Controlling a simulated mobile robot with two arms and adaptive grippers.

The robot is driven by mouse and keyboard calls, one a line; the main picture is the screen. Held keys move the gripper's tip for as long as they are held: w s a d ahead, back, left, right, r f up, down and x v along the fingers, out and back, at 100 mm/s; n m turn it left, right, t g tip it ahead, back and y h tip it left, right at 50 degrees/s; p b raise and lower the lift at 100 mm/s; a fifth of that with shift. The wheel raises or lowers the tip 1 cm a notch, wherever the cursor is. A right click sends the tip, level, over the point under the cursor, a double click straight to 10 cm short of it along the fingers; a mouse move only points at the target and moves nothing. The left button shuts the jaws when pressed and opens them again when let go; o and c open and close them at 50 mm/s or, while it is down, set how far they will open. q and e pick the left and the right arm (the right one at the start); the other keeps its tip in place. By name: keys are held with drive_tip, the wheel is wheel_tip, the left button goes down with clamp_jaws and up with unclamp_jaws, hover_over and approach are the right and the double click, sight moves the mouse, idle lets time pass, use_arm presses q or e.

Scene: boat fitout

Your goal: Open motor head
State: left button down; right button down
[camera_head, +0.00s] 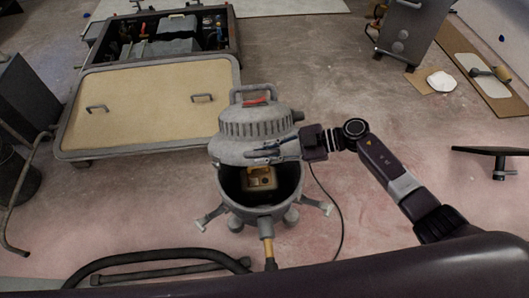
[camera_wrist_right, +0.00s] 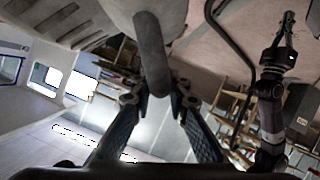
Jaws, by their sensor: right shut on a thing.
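The grey motor head (camera_head: 255,130), with a top handle and a red part, sits raised and tilted back over the drum (camera_head: 260,207) of the canister vacuum. The drum's mouth shows open at the front, with a yellowish box-like part (camera_head: 260,179) inside. My right gripper (camera_head: 270,152) is at the motor head's lower right rim. In the right wrist view its fingers (camera_wrist_right: 157,95) close around a grey rounded bar (camera_wrist_right: 151,50) of the motor head. My left gripper (camera_wrist_right: 288,25) shows small at the upper right of that view; its jaw state is unclear.
A tan-topped panel (camera_head: 150,105) with two handles lies left of the vacuum, below an open tool chest (camera_head: 170,40). A dark hose (camera_head: 160,262) lies in front. A dark stand (camera_head: 492,155) is at the right. Floor between is mostly clear.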

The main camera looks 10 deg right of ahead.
drive_tip(key=shift+w, duration=0.15)
drive_tip(key=c, duration=1.8)
unclamp_jaws()
drive_tip(key=shift+c, duration=0.2)
drive_tip(key=shift+d+r, duration=0.1)
drive_tip(key=shift+d, duration=0.05)
drive_tip(key=v, duration=1.1)
drive_tip(key=shift+d, duration=0.45)
